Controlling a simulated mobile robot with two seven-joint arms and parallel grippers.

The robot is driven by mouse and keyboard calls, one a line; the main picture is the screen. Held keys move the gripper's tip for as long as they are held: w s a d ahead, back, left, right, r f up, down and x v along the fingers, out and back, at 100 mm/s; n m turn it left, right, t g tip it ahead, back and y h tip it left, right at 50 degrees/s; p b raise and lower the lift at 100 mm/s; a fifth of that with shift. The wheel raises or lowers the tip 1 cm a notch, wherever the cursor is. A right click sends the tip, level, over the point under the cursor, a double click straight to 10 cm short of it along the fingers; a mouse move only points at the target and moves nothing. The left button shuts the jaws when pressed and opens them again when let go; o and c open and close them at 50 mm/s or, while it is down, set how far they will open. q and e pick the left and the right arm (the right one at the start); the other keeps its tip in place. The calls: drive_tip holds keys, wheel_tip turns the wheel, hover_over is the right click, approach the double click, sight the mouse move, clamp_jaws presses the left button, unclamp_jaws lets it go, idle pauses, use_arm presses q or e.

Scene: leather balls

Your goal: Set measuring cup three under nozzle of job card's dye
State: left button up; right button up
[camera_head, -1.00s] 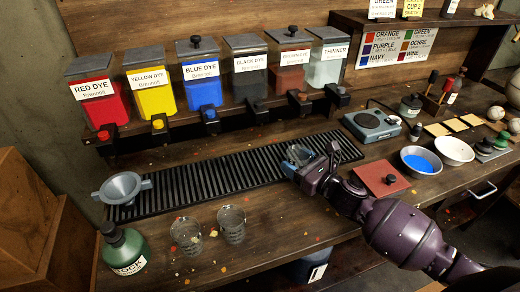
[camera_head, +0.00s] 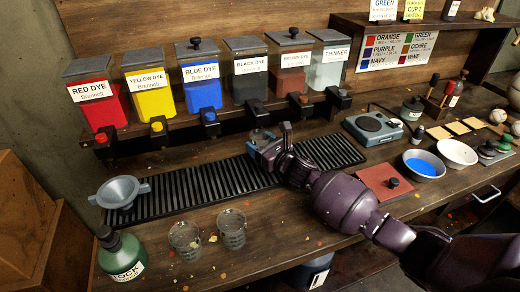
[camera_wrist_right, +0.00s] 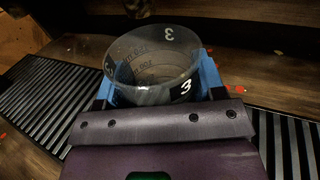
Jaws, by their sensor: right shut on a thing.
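Measuring cup three (camera_wrist_right: 150,68) is a clear cup marked with a 3. My right gripper (camera_wrist_right: 160,88) is shut on it, with blue fingers on either side. In the head view the cup (camera_head: 261,136) is upright at the black slatted grate, in front of the black dye's nozzle (camera_head: 259,106); I cannot tell whether it touches the grate. The black dye tank (camera_head: 249,84) stands behind, between the blue dye tank (camera_head: 202,94) and the brown dye tank (camera_head: 290,80). A yellow card (camera_head: 414,9) is cut by the top edge; "CUP 2" shows on it. My left gripper is out of view.
Red (camera_head: 97,106), yellow (camera_head: 152,100) and thinner (camera_head: 327,72) tanks share the rack. A grey funnel (camera_head: 119,191) sits on the grate's left end. Two clear cups (camera_head: 185,240) (camera_head: 232,232) and a green bottle (camera_head: 122,255) stand in front. A scale (camera_head: 372,130) is to the right.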

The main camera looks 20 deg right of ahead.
wheel_tip(320, 180, down, 2)
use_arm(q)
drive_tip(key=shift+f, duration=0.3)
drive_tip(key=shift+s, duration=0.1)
use_arm(e)
drive_tip(key=shift+f, duration=0.2)
drive_tip(key=o, duration=0.9)
drive_tip(key=shift+r, duration=0.1)
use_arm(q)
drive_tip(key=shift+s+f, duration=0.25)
